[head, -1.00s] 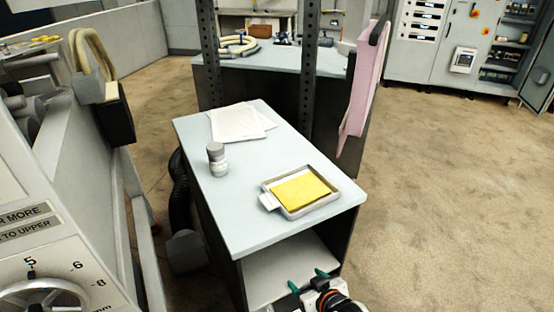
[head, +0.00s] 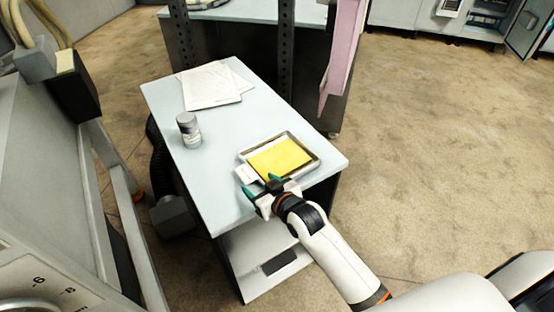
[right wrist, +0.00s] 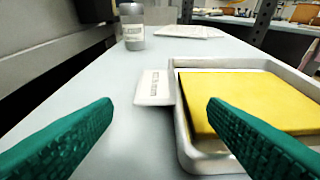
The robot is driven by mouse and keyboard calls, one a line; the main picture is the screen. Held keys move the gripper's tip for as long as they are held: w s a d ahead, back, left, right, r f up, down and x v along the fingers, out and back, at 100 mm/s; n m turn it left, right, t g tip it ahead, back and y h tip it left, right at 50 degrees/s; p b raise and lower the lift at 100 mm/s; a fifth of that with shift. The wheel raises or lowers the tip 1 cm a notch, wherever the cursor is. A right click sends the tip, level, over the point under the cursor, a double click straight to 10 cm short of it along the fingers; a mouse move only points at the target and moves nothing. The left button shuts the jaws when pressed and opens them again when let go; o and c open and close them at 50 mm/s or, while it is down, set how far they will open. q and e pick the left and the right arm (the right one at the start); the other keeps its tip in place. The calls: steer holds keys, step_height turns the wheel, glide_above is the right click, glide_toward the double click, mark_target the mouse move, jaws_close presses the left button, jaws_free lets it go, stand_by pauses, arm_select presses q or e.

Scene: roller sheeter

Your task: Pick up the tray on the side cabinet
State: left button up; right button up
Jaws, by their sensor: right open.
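The metal tray (head: 312,166) lies flat on the near right part of the side cabinet top (head: 210,180), with a yellow sheet (head: 280,157) in it. A white label tab (head: 247,174) sticks out at its left side. My right gripper (head: 262,186) is open at the cabinet's near edge, close to the tab. In the right wrist view the tray (right wrist: 185,150) is ahead and to the right, and the tab (right wrist: 154,88) shows between the green fingers. The right finger overlaps the tray in the picture; I cannot tell whether it touches. My left gripper is not in view.
A grey-lidded jar (head: 189,130) stands left of the tray. White papers (head: 212,84) lie at the cabinet's far end. A pink cloth (head: 342,55) hangs behind on the right.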

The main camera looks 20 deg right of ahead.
mark_target(252, 179)
steer(key=shift+p+x, duration=0.6)
steer(key=shift+x, duration=1.9)
steer(key=shift+s+a, duration=0.1)
steer(key=c, duration=1.3)
steer(key=shift+r, duration=0.1)
steer(key=shift+c, duration=0.6)
